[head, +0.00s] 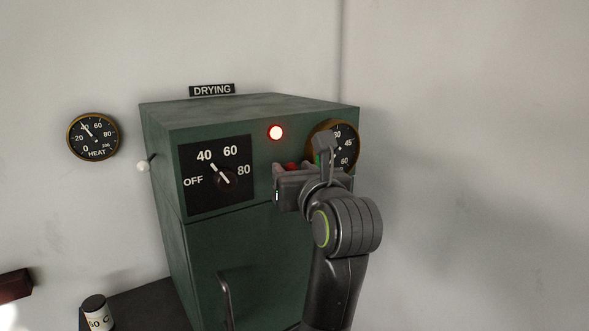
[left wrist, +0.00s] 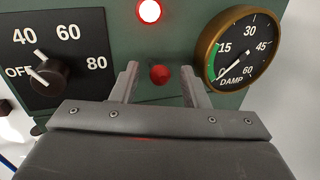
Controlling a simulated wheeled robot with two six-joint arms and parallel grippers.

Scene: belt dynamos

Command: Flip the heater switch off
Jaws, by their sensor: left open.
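A green cabinet (head: 250,110) marked DRYING stands against the wall. Its black dial plate has a knob (head: 226,180) whose white pointer aims near 40; the knob also shows in the left wrist view (left wrist: 47,78). A small lever with a white ball (head: 143,166) sticks out of the cabinet's left side. No label for a heater switch is readable. My left gripper (head: 291,168) is open and empty at the cabinet's front. In the left wrist view a red button (left wrist: 159,75) shows between its fingertips (left wrist: 160,70). My right gripper is not in view.
A red lamp (head: 276,132) glows on the cabinet front. A DAMP gauge (left wrist: 244,50) is to the right, partly hidden by my arm in the head view. A HEAT gauge (head: 93,137) is on the wall. A handle (head: 226,298) and a labelled bottle (head: 97,313) are lower down.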

